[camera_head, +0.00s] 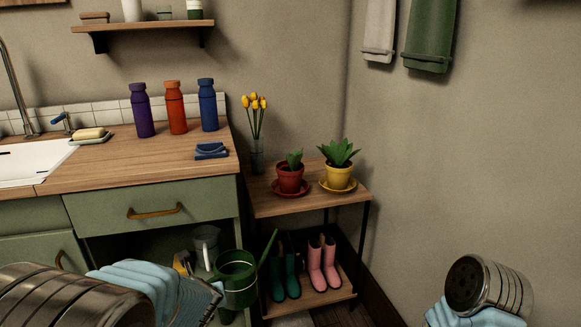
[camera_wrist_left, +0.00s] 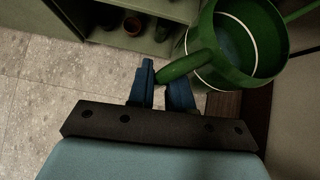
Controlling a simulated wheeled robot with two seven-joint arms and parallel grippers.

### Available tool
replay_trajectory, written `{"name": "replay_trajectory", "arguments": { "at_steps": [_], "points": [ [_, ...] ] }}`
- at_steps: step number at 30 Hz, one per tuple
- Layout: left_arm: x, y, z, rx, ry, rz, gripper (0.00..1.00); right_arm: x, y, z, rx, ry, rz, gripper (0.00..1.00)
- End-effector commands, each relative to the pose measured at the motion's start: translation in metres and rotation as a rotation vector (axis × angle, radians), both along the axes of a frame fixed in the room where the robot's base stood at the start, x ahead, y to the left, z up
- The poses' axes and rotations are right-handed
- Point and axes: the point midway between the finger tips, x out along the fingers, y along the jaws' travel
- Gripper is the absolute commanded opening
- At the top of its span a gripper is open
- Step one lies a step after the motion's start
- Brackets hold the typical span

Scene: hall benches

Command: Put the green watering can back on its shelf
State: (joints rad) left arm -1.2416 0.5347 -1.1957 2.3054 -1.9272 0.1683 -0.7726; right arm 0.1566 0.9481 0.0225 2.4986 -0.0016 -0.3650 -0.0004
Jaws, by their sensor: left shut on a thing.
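The green watering can (camera_head: 238,282) hangs in front of the open space under the counter, its spout pointing up to the right. My left gripper is shut on its handle; its fingers (camera_wrist_left: 163,88) close around the lower end of the curved handle in the left wrist view, where the open can (camera_wrist_left: 213,75) shows from above. In the head view my left forearm hides part of the can's left side. The open cabinet shelf (camera_wrist_left: 150,12) shows at the top of the left wrist view. My right wrist is at the lower right of the head view, its fingers out of frame.
A side stand (camera_head: 355,197) holds two potted plants (camera_head: 338,172) and a vase of yellow flowers; green boots (camera_head: 284,280) and pink boots (camera_head: 322,265) stand on its lower board. A clear jug (camera_head: 206,245) is in the cabinet opening. Bottles (camera_head: 176,107) stand on the counter (camera_head: 110,160).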

Motion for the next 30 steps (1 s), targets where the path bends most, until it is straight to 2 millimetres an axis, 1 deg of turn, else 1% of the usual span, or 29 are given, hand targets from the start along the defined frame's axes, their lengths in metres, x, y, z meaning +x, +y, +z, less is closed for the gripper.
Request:
{"name": "replay_trajectory", "arguments": {
  "at_steps": [5, 13, 30],
  "points": [
    [0.001, 0.000, -0.006, -0.013, 0.005, 0.002, 0.00, 0.000, 0.000, 0.000, 0.000, 0.000, 0.000, 0.12],
    [0.000, 0.002, 0.003, -0.004, -0.004, 0.007, 0.00, 0.000, 0.000, 0.000, 0.000, 0.000, 0.000, 0.12],
    [0.000, 0.003, 0.004, -0.001, -0.006, 0.007, 0.00, 0.000, 0.000, 0.000, 0.000, 0.000, 0.000, 0.12]
  ]
}}
